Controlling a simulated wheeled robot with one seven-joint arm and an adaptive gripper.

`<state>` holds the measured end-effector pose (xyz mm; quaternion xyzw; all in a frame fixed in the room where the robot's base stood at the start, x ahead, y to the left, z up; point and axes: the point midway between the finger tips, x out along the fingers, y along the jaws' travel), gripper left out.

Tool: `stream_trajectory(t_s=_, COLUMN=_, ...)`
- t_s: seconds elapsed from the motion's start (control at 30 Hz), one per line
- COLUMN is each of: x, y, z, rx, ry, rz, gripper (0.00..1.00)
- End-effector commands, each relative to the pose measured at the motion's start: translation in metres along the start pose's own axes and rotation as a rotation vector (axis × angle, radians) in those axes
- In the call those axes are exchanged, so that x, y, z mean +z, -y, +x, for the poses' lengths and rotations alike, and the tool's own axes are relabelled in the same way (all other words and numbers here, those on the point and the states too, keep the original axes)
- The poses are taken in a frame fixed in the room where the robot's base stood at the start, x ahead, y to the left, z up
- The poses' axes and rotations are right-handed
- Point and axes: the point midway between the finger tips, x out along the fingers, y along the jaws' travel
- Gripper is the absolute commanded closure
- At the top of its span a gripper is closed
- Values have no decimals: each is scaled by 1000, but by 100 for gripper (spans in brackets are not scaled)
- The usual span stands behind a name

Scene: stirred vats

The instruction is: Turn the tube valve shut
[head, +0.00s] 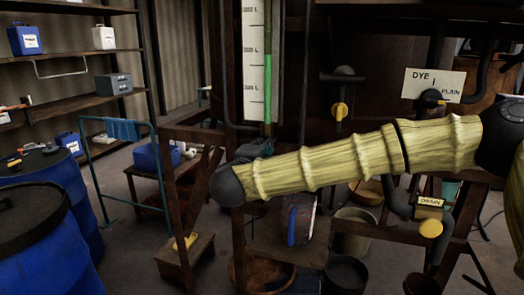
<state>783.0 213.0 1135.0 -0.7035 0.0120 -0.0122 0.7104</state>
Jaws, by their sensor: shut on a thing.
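A sight tube (268,95) with green liquid stands against a white scale board (253,70) at top centre. Its lower end runs down towards my arm, and I cannot make out the tube valve's handle there. My arm, in a ribbed yellow-green sleeve, crosses from the right to a dark rounded joint left of centre. My gripper does not show; I cannot see what it holds.
A yellow-knobbed valve (341,110), a DYE/PLAIN sign (434,84) and a DRAIN valve (431,228) are to the right. Blue drums (58,180) fill the lower left. A blue rail (100,185) and buckets (352,230) stand around the brown frame.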

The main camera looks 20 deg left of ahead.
Motion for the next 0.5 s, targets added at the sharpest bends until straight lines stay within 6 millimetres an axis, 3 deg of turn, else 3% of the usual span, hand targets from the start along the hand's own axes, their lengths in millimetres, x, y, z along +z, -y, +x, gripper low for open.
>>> stream_trajectory(t_s=0.4, x=0, y=-3, z=-1, rx=4, ry=0, rz=5, gripper=100)
stream_trajectory(t_s=0.43, x=0, y=-3, z=-1, rx=4, ry=0, rz=4, gripper=83)
stream_trajectory(t_s=0.5, x=0, y=-3, z=-1, rx=4, ry=0, rz=4, gripper=70)
